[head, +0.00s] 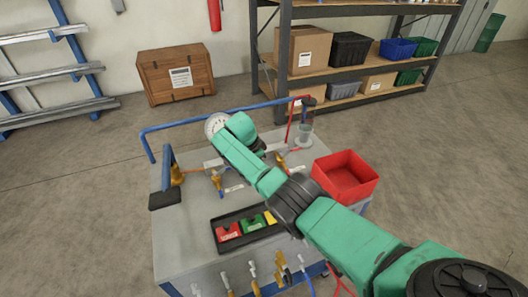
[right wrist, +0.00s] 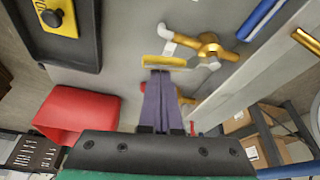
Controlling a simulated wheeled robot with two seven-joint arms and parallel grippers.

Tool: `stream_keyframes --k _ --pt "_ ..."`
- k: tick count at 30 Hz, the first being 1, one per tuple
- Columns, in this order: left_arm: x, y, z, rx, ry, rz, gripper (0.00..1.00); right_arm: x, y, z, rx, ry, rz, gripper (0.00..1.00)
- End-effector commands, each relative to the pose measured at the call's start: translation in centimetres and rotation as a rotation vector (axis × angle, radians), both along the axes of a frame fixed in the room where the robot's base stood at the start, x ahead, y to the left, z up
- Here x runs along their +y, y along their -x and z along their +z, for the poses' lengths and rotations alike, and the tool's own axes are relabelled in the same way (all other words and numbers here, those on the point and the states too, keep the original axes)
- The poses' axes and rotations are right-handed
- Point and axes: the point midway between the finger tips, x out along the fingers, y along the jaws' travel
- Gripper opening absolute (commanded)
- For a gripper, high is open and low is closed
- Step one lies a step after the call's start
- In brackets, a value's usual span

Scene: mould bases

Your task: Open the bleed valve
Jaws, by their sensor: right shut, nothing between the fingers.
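My right gripper (right wrist: 160,76) is shut and empty in the right wrist view, its purple fingers together. Their tips are at a small yellow bar (right wrist: 165,62); I cannot tell whether they touch it. Just past it is a brass valve (right wrist: 208,47) with pale handle ends. A red part and some brass are partly hidden behind the fingers. In the head view, brass valves stand on the grey bench at its left (head: 176,175) and middle (head: 217,182). My right arm covers its own fingers there. I cannot tell which valve is the bleed valve. My left gripper is out of view.
Several valves and hoses line the front edge.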

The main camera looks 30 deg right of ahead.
Motion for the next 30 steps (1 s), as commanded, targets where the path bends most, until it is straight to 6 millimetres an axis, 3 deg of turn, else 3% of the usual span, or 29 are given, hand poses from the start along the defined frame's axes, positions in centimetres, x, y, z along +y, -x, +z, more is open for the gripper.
stream_keyframes --k 12,30 --pt "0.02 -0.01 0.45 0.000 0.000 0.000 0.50 1.16 0.26 0.04 0.000 -0.001 0.004 0.00" --pt "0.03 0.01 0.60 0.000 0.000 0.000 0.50 0.95 0.27 0.07 -0.001 -0.001 0.003 0.00"
